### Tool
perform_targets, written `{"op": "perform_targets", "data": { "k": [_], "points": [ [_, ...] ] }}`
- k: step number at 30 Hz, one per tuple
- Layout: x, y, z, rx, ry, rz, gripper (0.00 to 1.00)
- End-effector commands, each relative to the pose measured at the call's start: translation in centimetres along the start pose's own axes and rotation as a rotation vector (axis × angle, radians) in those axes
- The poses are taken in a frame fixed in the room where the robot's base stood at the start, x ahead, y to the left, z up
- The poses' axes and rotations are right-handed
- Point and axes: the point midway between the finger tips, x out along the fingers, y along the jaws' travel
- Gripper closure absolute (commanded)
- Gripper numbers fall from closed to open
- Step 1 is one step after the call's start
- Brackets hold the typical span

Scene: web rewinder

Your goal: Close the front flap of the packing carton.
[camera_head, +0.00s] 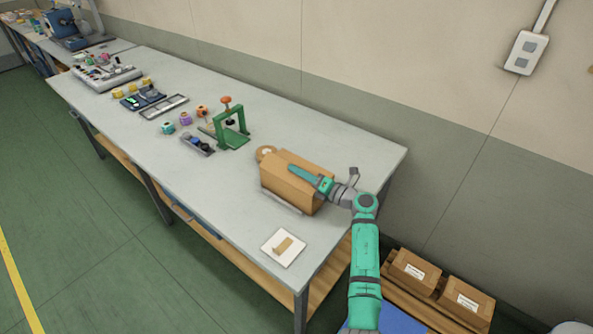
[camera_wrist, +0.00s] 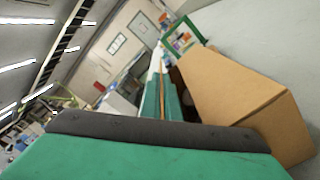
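The packing carton (camera_head: 285,189) is a brown box near the right end of the grey bench. Its top looks mostly covered, but I cannot make out which flap is which. In the wrist view the carton (camera_wrist: 225,88) fills the right side, showing a long brown face and an end face. My teal gripper (camera_head: 292,169) lies along the carton's top in the head view and hides part of it. In the wrist view my gripper's fingers (camera_wrist: 162,75) are close together beside the carton, with a thin brown line between them. Whether they touch it is unclear.
A white pad (camera_head: 283,247) with a small brown piece lies at the bench's near corner. A tape roll (camera_head: 265,152) sits just behind the carton. A green frame (camera_head: 232,128) stands farther left. Closed boxes (camera_head: 414,272) rest on a pallet at lower right.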

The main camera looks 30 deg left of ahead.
Motion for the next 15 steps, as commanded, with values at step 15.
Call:
{"op": "perform_targets", "data": {
  "k": [15],
  "points": [
    [-1.1, -1.2, 0.5, 0.117, -0.013, -0.012, 1.00]
  ]
}}
